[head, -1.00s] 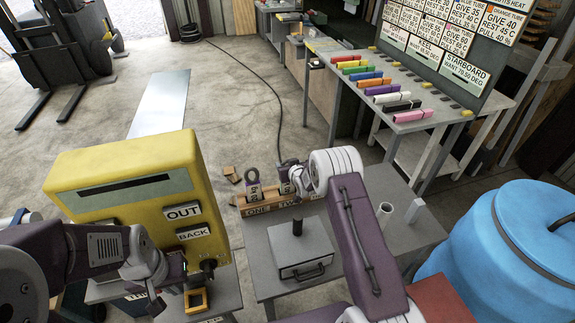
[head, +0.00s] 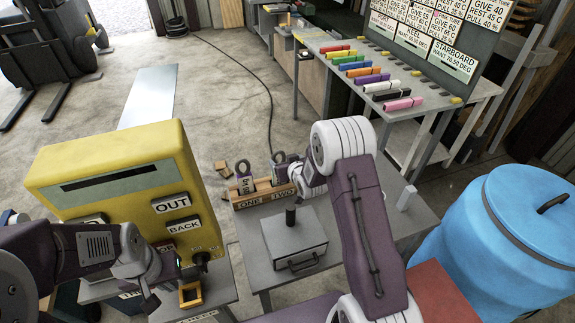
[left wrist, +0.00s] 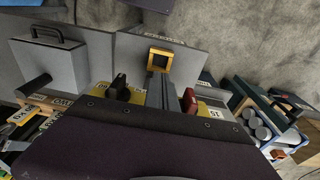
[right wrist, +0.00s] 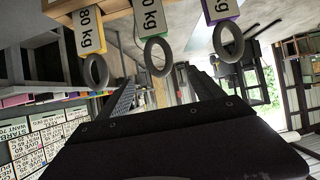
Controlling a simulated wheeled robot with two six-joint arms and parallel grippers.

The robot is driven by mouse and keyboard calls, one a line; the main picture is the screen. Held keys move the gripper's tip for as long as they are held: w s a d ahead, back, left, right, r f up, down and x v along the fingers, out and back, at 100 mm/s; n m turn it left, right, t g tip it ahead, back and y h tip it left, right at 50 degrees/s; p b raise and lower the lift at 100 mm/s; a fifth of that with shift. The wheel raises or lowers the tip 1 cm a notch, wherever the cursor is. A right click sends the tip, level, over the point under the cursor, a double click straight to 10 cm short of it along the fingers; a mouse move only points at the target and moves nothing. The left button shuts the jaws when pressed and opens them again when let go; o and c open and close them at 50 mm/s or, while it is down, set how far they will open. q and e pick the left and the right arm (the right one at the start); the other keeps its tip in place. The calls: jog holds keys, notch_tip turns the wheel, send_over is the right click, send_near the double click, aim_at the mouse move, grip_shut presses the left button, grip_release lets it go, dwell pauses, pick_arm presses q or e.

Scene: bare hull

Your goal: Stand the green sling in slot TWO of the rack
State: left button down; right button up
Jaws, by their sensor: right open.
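An orange-edged sling (right wrist: 89,32) is on the other side of the green one. My right gripper (right wrist: 160,72) is open, its fingers on either side of the green sling's ring in the picture. My left gripper (head: 152,297) is shut and empty, near a yellow square frame (head: 190,294).
A grey box (head: 292,245) with a handle and dark post stands before the rack. A yellow machine (head: 115,185) marked OUT and BACK is at left. A blue barrel (head: 500,240) is at right. A bench (head: 440,105) with several coloured blocks stands behind.

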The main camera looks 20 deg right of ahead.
jog(key=s+a+g+b, duration=0.2)
jog(key=s+g, duration=0.9)
jog(key=s, duration=2.1)
jog(key=shift+s+a+f+m, duration=0.2)
jog(key=shift+s+f+m, duration=0.1)
jog(key=shift+s+f, duration=0.1)
